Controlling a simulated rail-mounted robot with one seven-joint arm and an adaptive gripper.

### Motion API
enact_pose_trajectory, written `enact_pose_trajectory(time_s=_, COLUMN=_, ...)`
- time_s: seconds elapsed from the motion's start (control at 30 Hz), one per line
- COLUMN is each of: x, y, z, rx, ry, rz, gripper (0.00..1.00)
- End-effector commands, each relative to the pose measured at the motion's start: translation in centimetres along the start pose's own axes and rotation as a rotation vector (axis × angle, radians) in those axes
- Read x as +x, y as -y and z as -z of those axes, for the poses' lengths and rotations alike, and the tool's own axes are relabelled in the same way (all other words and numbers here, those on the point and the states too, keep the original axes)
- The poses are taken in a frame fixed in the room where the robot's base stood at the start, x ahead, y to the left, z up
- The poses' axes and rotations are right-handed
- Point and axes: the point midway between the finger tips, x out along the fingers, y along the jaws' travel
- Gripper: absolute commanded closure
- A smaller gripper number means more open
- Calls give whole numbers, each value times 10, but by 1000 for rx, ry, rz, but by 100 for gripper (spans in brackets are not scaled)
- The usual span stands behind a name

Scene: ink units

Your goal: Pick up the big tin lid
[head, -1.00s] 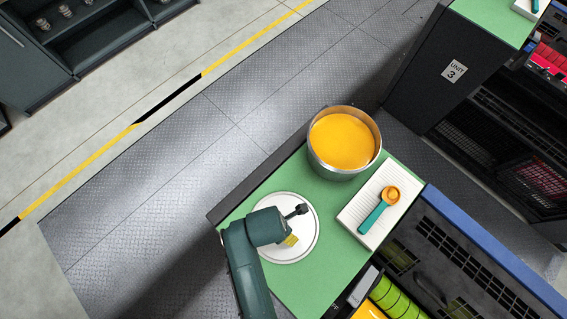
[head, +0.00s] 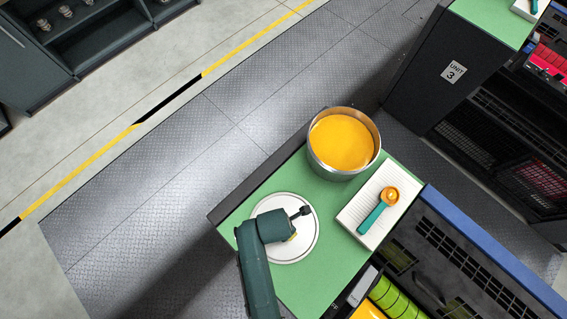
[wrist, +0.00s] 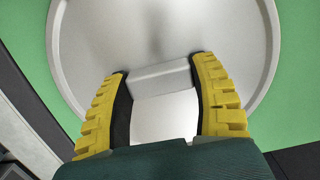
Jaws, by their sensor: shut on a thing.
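The big tin lid (head: 306,247) is a round, pale metal disc with a raised rim. It lies on the green top of the unit in the head view. In the wrist view the lid (wrist: 85,40) fills most of the picture, with a block-like handle (wrist: 160,76) at its middle. My gripper (wrist: 160,82) has its yellow, dark-padded fingers on both sides of the handle and is shut on it. In the head view my arm hides the handle and part of the lid. I cannot tell any gap between lid and green top.
An open metal tin of orange ink (head: 342,143) stands at the back corner of the green top (head: 311,289). A white pad (head: 365,238) with a teal-handled scoop (head: 374,215) lies to the right of the lid. Dark machinery (head: 440,240) borders the right side.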

Motion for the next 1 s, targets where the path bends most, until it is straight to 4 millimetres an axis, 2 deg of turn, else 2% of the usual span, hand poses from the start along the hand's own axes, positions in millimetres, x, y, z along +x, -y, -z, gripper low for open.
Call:
enact_pose_trajectory(time_s=0.23, x=-2, y=0, z=0, rx=0, ry=1, rz=-1, gripper=76)
enact_pose_trajectory(time_s=0.33, x=-11, y=-2, z=-2, rx=0, ry=4, rz=-5, gripper=76)
enact_pose_trajectory(time_s=0.6, x=-71, y=-2, z=-10, rx=1, ry=4, rz=-6, gripper=76)
enact_pose_trajectory(time_s=0.73, x=-92, y=-2, z=-13, rx=1, ry=2, rz=-3, gripper=76)
enact_pose_trajectory(time_s=0.87, x=-98, y=-18, z=-24, rx=5, ry=2, rz=-3, gripper=76)
enact_pose_trajectory(time_s=1.0, x=-100, y=-58, z=-51, rx=18, ry=4, rz=-4, gripper=76)
